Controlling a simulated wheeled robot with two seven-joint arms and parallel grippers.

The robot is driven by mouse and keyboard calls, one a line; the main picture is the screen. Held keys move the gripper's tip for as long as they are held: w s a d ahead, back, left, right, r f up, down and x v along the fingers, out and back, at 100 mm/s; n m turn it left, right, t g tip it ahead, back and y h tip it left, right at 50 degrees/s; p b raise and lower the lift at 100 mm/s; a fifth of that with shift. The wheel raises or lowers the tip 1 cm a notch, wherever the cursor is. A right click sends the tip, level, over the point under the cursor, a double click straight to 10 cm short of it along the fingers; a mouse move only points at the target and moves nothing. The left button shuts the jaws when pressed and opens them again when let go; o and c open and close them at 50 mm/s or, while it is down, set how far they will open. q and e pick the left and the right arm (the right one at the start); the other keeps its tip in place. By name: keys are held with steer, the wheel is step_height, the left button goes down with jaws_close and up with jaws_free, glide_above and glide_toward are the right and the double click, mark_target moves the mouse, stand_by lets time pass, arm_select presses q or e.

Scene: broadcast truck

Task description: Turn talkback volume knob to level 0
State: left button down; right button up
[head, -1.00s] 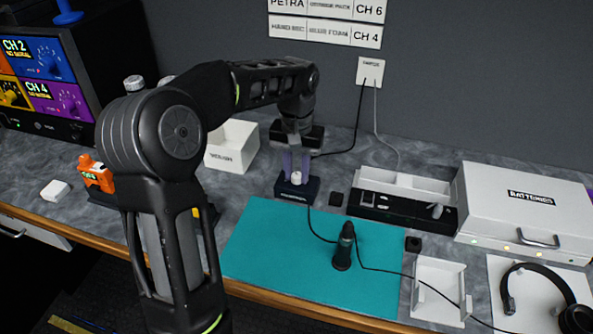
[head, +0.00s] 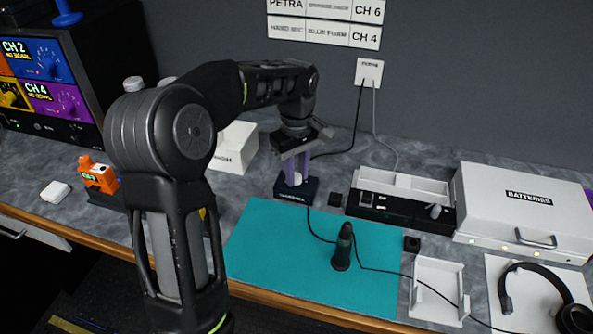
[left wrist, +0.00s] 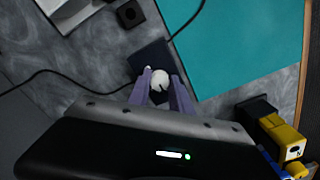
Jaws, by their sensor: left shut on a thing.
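The talkback volume knob (head: 296,179) is a small white knob on a dark box (head: 291,195) behind the teal mat. The knob also shows in the left wrist view (left wrist: 160,79), with a dark mark on it, on the dark box (left wrist: 148,54). My left gripper (head: 296,172) points down over the box, its purple fingers on either side of the knob. In the left wrist view the left gripper (left wrist: 160,90) is shut on the knob. The level it points to cannot be read. My right gripper is in neither view.
A teal mat (head: 270,255) with a dark upright handheld device (head: 343,248) lies in front. A white bin (head: 236,148) stands behind left, an orange device (head: 98,177) farther left. A white batteries case (head: 510,205) and headphones (head: 540,290) are at right. Cables cross the worktop.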

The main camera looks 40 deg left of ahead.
mark_target(297, 176)
arm_select(q)
steer(key=shift+n, duration=0.6)
steer(key=c, duration=1.2)
jaws_free()
steer(key=shift+o, duration=0.2)
steer(key=shift+r, duration=3.9)
